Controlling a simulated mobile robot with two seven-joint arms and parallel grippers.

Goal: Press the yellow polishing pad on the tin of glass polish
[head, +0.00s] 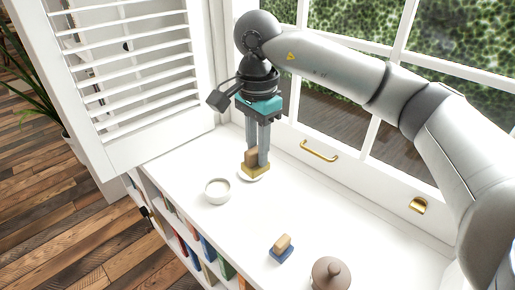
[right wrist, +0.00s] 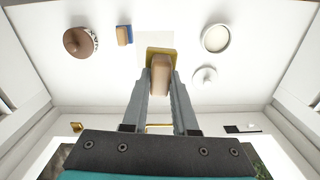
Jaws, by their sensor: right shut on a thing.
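The yellow polishing pad (head: 256,171) has a wooden handle (right wrist: 160,74). My right gripper (head: 257,150) is shut on that handle, with the yellow face pointing down. A round white, open container with pale contents, apparently the tin of glass polish (head: 217,190), stands on the white sill. It also shows in the right wrist view (right wrist: 215,38), to the right of the pad and apart from it. The pad appears to be held above the sill; the exact gap is hard to tell. My left gripper is not in view.
A small white lid-like disc (right wrist: 205,76) lies near the pad, partly hidden behind it in the head view. A blue pad with a wooden handle (head: 282,248) and a brown lidded pot (head: 331,275) stand nearer. The window and shutter (head: 140,85) border the sill.

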